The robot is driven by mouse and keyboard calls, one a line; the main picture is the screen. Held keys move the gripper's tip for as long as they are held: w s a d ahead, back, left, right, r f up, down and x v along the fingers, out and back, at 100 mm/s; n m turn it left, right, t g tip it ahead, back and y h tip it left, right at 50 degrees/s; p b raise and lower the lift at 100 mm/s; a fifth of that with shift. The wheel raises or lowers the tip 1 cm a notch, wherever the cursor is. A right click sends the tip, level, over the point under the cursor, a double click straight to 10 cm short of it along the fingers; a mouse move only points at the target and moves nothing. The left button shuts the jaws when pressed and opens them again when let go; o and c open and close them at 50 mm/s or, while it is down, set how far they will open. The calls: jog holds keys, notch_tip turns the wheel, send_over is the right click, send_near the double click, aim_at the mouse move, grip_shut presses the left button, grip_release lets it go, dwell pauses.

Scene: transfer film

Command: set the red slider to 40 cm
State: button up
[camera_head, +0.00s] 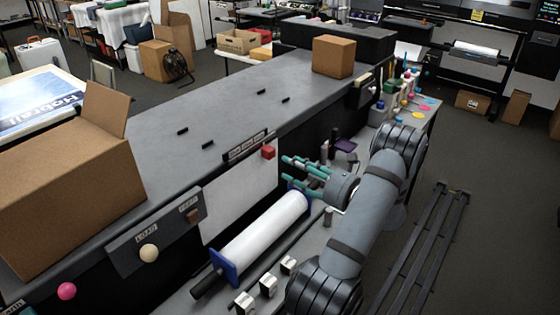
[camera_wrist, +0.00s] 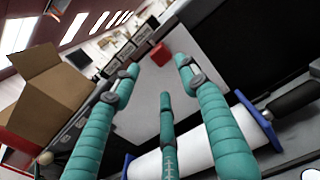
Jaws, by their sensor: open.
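The red slider (camera_head: 268,152) is a small red block on the front face of the grey machine. It sits below the right end of a dark scale strip (camera_head: 243,147) with small pale labels, too small to read. In the wrist view the red slider (camera_wrist: 160,54) shows ahead, between and beyond the fingertips. My gripper (camera_head: 292,169) has teal fingers, spread and empty, just right of and a little below the slider in the head view. The fingers also show in the wrist view (camera_wrist: 158,74). They appear apart from the slider.
A white film roll (camera_head: 262,228) with blue end flanges lies below, near my fingers. A white sheet (camera_head: 240,200) hangs behind it. An open cardboard box (camera_head: 75,185) stands on the machine top.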

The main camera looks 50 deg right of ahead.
aim_at(273, 156)
jog(key=s, duration=0.4)
jog(key=shift+a, duration=0.1)
jog(key=shift+w+r, duration=0.1)
jog(key=w+p, duration=0.6)
jog(key=w, duration=0.1)
jog(key=w+d+p, duration=0.1)
jog(key=w+p, duration=0.2)
jog(key=p, duration=0.1)
jog(key=shift+w, duration=1)
jog(key=shift+c, duration=1)
